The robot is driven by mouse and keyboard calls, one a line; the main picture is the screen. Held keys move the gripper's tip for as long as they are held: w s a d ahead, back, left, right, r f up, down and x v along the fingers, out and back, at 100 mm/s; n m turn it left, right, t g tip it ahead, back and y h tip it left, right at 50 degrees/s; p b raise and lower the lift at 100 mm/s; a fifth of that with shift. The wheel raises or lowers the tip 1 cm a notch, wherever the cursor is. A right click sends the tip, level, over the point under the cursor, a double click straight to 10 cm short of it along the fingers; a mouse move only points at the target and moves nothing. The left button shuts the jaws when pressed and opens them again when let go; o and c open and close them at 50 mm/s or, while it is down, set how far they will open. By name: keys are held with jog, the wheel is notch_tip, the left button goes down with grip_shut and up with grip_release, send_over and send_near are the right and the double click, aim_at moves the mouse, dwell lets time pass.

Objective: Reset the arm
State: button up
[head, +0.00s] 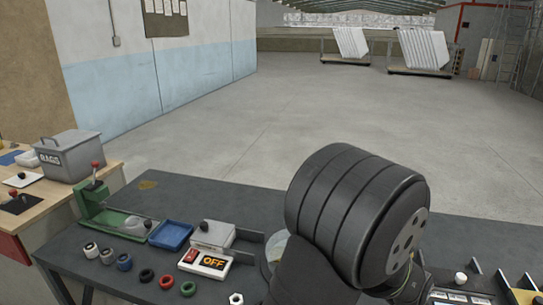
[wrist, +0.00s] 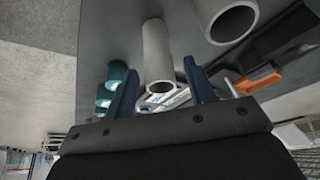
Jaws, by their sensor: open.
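My gripper (wrist: 160,68) shows in the wrist view as two dark blue fingers, spread apart. A pale grey tube (wrist: 157,50) appears in the gap between them. I cannot tell how far beyond the fingers it lies, and no contact shows. A second pale tube (wrist: 234,22) with an open round end is at the upper right. In the head view my dark arm covers the right front of the dark workbench (head: 250,205), and my gripper is hidden there.
On the bench stand a green fixture (head: 110,214), a blue tray (head: 171,236), a grey box (head: 213,235), an "OFF" switch panel (head: 205,263) and several small rings. A "RAGS" bin (head: 70,158) sits on the wooden table at left.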

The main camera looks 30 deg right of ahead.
jog(key=shift+d+f, duration=0.15)
jog(key=shift+f, duration=0.4)
jog(key=shift+r, duration=0.15)
